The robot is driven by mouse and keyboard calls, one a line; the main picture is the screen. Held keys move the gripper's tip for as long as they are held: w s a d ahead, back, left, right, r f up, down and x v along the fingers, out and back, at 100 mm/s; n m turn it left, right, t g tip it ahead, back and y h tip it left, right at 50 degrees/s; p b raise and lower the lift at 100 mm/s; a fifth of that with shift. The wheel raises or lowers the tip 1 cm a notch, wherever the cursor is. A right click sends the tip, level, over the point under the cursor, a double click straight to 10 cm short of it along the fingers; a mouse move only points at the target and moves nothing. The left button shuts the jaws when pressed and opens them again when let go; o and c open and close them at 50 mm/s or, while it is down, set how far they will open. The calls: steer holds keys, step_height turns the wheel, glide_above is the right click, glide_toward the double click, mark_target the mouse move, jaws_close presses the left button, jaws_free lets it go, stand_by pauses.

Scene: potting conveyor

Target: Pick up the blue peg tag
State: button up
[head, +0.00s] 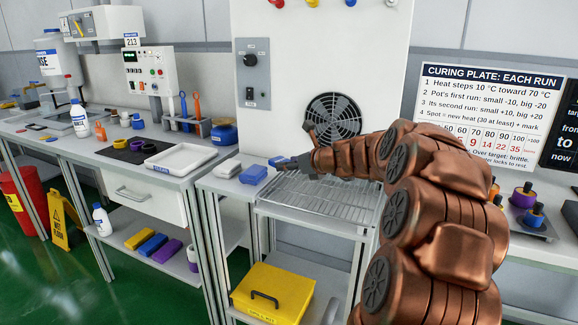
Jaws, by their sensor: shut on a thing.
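My gripper (288,164) is at the end of my copper-coloured arm, in the middle of the head view, over the left end of the wire rack. It points left and is shut on a small blue piece, which I take to be the blue peg tag (277,160). Only a little of the tag shows at the fingertips; the fingers hide the rest. I cannot tell how far above the surface it is.
The wire rack (318,198) below my arm looks empty. A fan panel (333,117) stands close behind. A yellow box (273,291) sits below.

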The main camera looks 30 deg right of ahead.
steer(key=s+a, duration=0.1)
steer(key=s, duration=0.3)
steer(key=s+a+p, duration=0.1)
steer(key=s+a, duration=0.1)
steer(key=s, duration=0.3)
steer(key=s+a+r, duration=0.1)
steer(key=s, duration=0.3)
steer(key=shift+s+a+r, duration=0.1)
steer(key=shift+s+a, duration=0.05)
steer(key=shift+a, duration=0.05)
steer(key=shift+s+a, duration=0.2)
steer(key=shift+s, duration=0.25)
